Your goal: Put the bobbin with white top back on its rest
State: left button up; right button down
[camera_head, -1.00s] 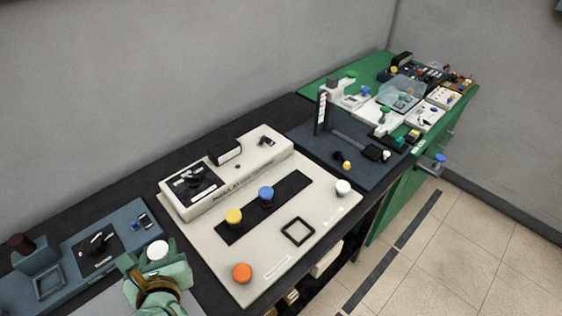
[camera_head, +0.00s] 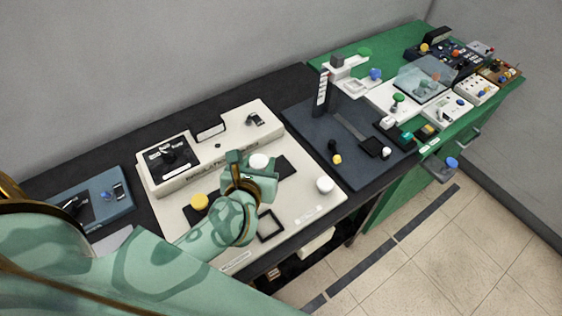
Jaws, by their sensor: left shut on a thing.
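My left gripper (camera_head: 250,172) is over the middle of the cream board (camera_head: 308,210) and shut on the bobbin with white top (camera_head: 259,161). Only its round white top shows between the jaws; its lower part is hidden. I cannot tell whether it touches the board. A second white-topped piece (camera_head: 325,185) stands on the board to the right. A yellow-topped bobbin (camera_head: 199,202) stands on the black strip (camera_head: 285,168), left of the gripper. A black square outline (camera_head: 270,226) is marked on the board. The blue and orange tops are hidden behind my arm. My right gripper is not in view.
A raised cream console (camera_head: 220,150) runs along the board's back. A dark grey station (camera_head: 345,140) with an upright scale (camera_head: 322,92) stands to the right, then a crowded green bench (camera_head: 400,150). A blue-grey unit (camera_head: 95,205) lies left.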

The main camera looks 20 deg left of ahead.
pick_arm(q)
jog(key=w+f, duration=0.3)
jog(key=w, duration=0.2)
jog(key=b, duration=0.3)
send_over(276, 170)
notch_tip(276, 170, down, 5)
jog(key=shift+f+b, duration=0.5)
jog(key=shift+f, duration=1.05)
jog(key=shift+f, duration=0.2)
jog(key=o, duration=1.1)
